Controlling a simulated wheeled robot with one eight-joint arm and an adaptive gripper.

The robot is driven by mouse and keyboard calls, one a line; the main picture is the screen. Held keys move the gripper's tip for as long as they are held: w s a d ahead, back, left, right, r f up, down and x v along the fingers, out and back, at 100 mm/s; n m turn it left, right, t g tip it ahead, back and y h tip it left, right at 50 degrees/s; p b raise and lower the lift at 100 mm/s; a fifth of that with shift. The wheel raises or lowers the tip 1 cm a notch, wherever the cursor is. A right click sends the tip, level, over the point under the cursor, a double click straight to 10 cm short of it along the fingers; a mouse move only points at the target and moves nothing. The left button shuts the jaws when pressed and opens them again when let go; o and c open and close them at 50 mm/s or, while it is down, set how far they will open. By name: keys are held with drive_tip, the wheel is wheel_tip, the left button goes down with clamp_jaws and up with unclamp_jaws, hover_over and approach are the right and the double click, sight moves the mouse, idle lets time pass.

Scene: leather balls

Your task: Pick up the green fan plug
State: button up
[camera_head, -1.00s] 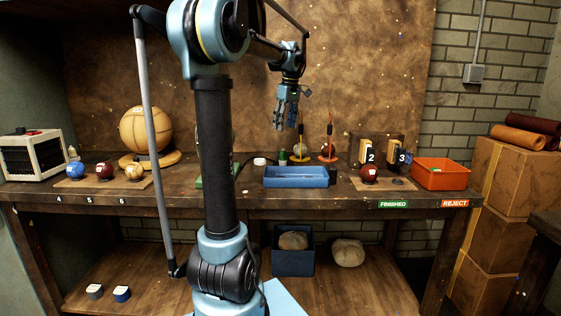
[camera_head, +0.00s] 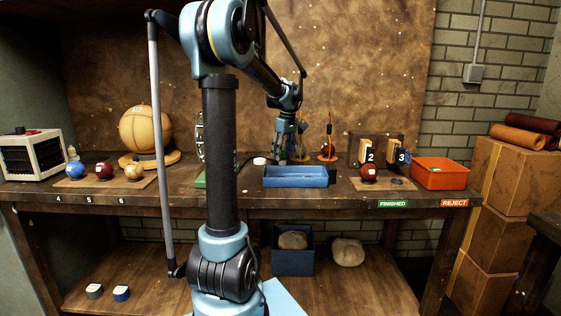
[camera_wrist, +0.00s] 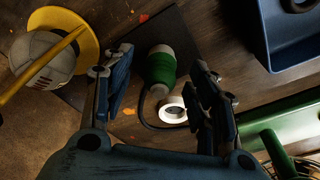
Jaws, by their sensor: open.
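The green fan plug (camera_wrist: 160,68), a green body with a pale end and a dark cable, stands out in the wrist view between my spread fingers. My gripper (camera_wrist: 160,78) is open, with one finger on each side of the plug and gaps showing on both sides. I cannot tell how far above the plug the fingertips are. In the head view my gripper (camera_head: 283,145) points down at the back of the bench, left of the yellow stand, and largely hides the plug.
A white ring (camera_wrist: 172,110) lies close to the plug. The blue tray (camera_head: 296,183) is in front of my gripper. A green fan base (camera_wrist: 290,122) is at right in the wrist view.

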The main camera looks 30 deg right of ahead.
drive_tip(key=shift+w+f, duration=0.15)
drive_tip(key=shift+f, duration=0.95)
drive_tip(key=c, duration=1.1)
drive_tip(key=shift+r, duration=0.1)
